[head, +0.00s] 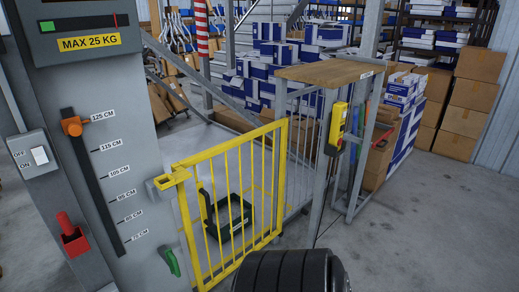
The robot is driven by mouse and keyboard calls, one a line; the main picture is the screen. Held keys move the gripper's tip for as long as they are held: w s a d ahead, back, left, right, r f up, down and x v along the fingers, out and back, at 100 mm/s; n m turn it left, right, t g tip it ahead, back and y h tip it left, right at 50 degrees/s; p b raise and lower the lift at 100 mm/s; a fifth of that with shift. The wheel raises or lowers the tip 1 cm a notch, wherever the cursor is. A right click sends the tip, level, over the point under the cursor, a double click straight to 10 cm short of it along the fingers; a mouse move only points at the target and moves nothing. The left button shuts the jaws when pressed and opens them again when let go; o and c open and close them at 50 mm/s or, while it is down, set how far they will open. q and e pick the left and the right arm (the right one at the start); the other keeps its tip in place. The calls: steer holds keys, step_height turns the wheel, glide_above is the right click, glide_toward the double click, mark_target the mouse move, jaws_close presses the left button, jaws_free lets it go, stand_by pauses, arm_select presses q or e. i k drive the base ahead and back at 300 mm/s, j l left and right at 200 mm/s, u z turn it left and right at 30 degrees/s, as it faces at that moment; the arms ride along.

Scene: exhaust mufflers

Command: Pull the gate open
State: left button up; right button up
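The yellow barred gate (237,152) stands upright in the middle of the head view, between a grey panel on the left and a grey frame on the right. It appears closed across the gap. A yellow block-like fitting (170,180) sits at its upper left corner, beside the panel. The gate's lower left part runs close to the bottom edge of the picture. Neither of my grippers shows. A black ribbed cylinder at the bottom centre looks like part of my own arm.
A yellow control box (338,123) hangs on the right frame. A black open container (228,217) shows behind the bars. Floor is clear at right.

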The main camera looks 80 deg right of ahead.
mark_target(179, 174)
steer(key=z, duration=2.4)
